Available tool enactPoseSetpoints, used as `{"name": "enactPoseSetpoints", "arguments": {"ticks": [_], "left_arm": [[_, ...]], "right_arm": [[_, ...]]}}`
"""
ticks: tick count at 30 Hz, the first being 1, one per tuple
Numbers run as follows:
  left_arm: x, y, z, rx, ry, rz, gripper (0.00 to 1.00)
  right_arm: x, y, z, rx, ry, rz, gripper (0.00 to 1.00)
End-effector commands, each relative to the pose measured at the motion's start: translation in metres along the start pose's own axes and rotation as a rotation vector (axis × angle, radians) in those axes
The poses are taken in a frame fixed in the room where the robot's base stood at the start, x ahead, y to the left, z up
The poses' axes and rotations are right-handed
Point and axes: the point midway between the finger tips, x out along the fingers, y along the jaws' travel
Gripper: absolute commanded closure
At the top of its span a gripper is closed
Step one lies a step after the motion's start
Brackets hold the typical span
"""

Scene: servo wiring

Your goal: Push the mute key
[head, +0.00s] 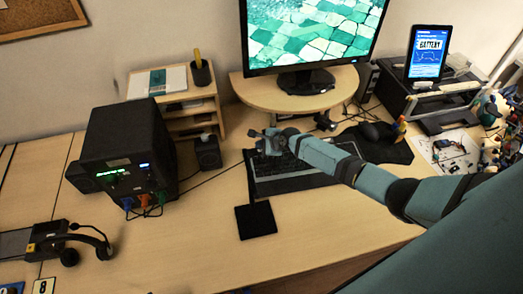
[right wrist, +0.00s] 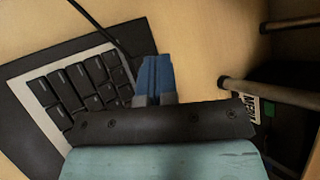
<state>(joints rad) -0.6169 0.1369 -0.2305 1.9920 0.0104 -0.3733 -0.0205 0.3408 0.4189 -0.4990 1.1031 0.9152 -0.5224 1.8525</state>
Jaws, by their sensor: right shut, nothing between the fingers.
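The dark keyboard (head: 292,183) lies on the desk below the monitor, under my right forearm. In the right wrist view the keyboard (right wrist: 78,90) shows black keys in a light frame. No key can be read as the mute key. My right gripper (head: 264,137) reaches over the keyboard's far left part. Its blue fingers (right wrist: 155,62) are shut and empty, beside the end of the key rows. I cannot tell whether the tips touch anything. My arm and gripper hide some keys. My left gripper is not in view.
A monitor (head: 309,40) stands on a raised wooden stand (head: 258,95) behind. A black pad (head: 255,220) lies in front. A mouse (head: 377,131) is at right.

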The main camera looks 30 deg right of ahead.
Motion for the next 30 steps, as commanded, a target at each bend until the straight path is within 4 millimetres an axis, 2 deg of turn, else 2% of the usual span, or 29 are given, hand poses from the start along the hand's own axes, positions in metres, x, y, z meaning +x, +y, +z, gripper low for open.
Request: {"name": "enactPoseSetpoints", "arguments": {"ticks": [30], "left_arm": [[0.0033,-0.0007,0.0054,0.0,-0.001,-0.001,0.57]], "right_arm": [[0.009,0.0071,-0.0063,0.001,0.0,0.001,1.0]]}}
